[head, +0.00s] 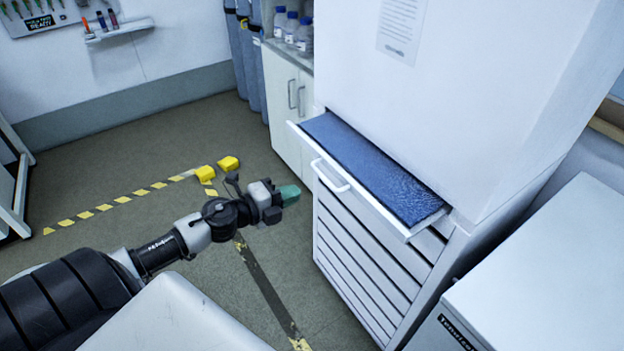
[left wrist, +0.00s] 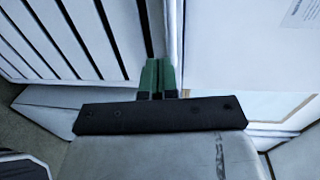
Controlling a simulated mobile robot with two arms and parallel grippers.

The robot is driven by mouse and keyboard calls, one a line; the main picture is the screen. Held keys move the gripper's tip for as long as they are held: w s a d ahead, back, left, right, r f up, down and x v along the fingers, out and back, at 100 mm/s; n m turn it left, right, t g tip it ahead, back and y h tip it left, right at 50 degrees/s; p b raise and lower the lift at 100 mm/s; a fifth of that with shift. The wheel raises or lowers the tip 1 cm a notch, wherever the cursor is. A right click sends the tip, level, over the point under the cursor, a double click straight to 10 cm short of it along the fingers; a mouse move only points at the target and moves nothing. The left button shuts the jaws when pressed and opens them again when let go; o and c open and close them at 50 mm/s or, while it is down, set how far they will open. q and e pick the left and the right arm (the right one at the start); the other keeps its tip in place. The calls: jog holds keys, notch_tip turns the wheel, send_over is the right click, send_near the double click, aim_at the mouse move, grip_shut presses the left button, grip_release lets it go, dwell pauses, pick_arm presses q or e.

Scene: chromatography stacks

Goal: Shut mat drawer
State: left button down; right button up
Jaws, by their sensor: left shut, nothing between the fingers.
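The mat drawer (head: 366,193) is the top drawer of a white cabinet and stands partly pulled out. A blue textured mat (head: 375,165) lies in it. Its white bar handle (head: 330,176) is on the front panel. My left gripper (head: 290,195) has green fingertips, which are shut with nothing between them. In the head view it is left of and a little below the handle, with floor showing between them. The green fingers also show in the left wrist view (left wrist: 158,76), with slatted drawer fronts to the left. My right gripper is not in view.
Several closed drawers (head: 360,260) lie below the open one. A white cupboard (head: 285,95) with bottles on top stands behind. A white unit (head: 540,280) stands at the right. Open floor with yellow-black tape (head: 125,199) lies to the left.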

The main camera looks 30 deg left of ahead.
aim_at(354, 161)
pick_arm(q)
jog(key=p+x, duration=0.1)
jog(key=x, duration=0.2)
jog(key=r+p+x, duration=0.1)
jog(key=x, duration=0.1)
jog(key=shift+w+d, duration=0.2)
jog(key=shift+w, duration=0.25)
jog(key=shift+r, duration=0.1)
jog(key=w, duration=0.1)
jog(key=w+d+p, duration=0.1)
jog(key=w, duration=0.2)
jog(key=shift+d+r, duration=0.25)
jog(key=shift+d, duration=0.05)
jog(key=x, duration=0.6)
jog(key=r+x, duration=0.1)
jog(key=x, duration=0.2)
jog(key=shift+w+d+f, duration=0.1)
jog(key=shift+w+d, duration=0.05)
jog(key=shift+w, duration=0.1)
